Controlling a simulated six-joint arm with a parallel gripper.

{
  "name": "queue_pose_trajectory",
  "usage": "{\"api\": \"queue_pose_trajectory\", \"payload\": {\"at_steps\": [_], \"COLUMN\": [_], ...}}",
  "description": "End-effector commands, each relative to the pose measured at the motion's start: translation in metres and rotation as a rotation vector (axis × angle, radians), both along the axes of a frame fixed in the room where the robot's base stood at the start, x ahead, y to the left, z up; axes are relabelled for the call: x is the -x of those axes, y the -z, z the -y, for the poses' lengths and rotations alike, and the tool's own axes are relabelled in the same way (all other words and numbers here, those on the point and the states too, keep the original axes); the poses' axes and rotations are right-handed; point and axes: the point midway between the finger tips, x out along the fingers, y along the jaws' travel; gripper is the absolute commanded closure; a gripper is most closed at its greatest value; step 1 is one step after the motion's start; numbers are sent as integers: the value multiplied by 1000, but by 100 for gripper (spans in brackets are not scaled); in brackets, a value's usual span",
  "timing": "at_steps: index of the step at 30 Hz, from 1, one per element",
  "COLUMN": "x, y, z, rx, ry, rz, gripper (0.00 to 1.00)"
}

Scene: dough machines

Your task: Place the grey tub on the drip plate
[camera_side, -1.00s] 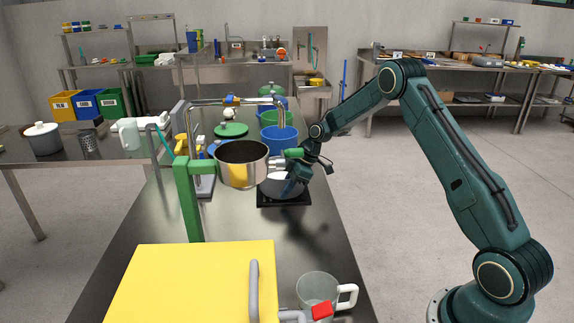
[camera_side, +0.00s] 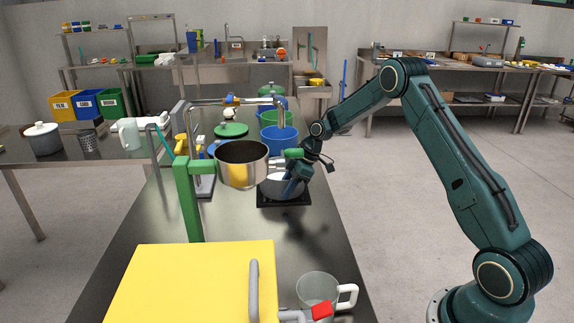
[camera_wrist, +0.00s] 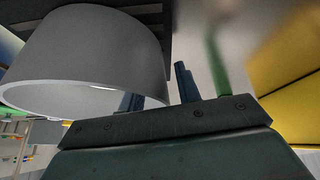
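The grey tub (camera_side: 270,190) stands on the black drip plate (camera_side: 296,204), partly hidden by the steel pot and my gripper. In the wrist view the tub (camera_wrist: 95,50) fills the upper left, its rim towards the camera. The dark slatted plate (camera_wrist: 150,12) shows behind it. My gripper (camera_side: 295,188) is at the tub's right side. In the wrist view my gripper (camera_wrist: 160,92) has its fingers apart, one inside the rim and one outside the wall. A gap shows between the outer finger and the wall.
A metal pipe arches above. A blue bucket (camera_side: 278,140) is behind. A yellow box (camera_side: 190,285) and clear jug (camera_side: 318,288) are nearer. The bench between is bare.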

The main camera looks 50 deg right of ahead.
Motion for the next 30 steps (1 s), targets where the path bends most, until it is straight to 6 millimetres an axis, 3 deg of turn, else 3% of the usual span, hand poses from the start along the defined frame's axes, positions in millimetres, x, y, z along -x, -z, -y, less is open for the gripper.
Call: {"api": "queue_pose_trajectory", "payload": {"at_steps": [19, 30], "x": [31, 38], "y": [-81, -100], "z": [33, 40], "rx": [1, 0], "ry": [3, 0], "rz": [3, 0], "gripper": [67, 67]}}
